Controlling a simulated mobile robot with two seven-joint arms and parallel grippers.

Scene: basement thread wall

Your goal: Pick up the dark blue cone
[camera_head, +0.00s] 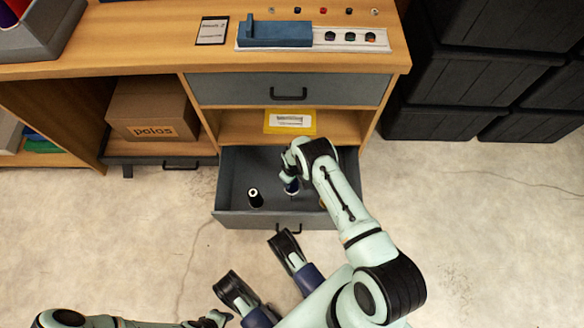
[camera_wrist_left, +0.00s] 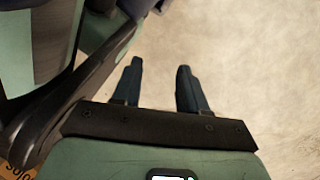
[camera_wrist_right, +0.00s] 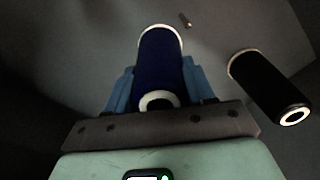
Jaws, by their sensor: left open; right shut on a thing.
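The dark blue cone (camera_wrist_right: 160,62) with white ends stands between the fingers of my right gripper (camera_wrist_right: 156,85) in the right wrist view. The gripper is shut on it. In the head view the cone (camera_head: 291,187) shows inside the open grey drawer (camera_head: 230,218), partly hidden by my right gripper (camera_head: 289,177). I cannot tell whether the cone still touches the drawer floor. My left gripper (camera_wrist_left: 160,80) is open and empty, with bare floor past its fingers. It is low at the left in the head view, far from the drawer.
A black cone (camera_head: 255,198) is in the same drawer, left of the blue one; it also shows in the right wrist view (camera_wrist_right: 268,88). A yellow box (camera_head: 290,122) sits on the shelf above. A closed drawer (camera_head: 290,89) is under the worktop. Dark crates (camera_head: 470,70) stand at right.

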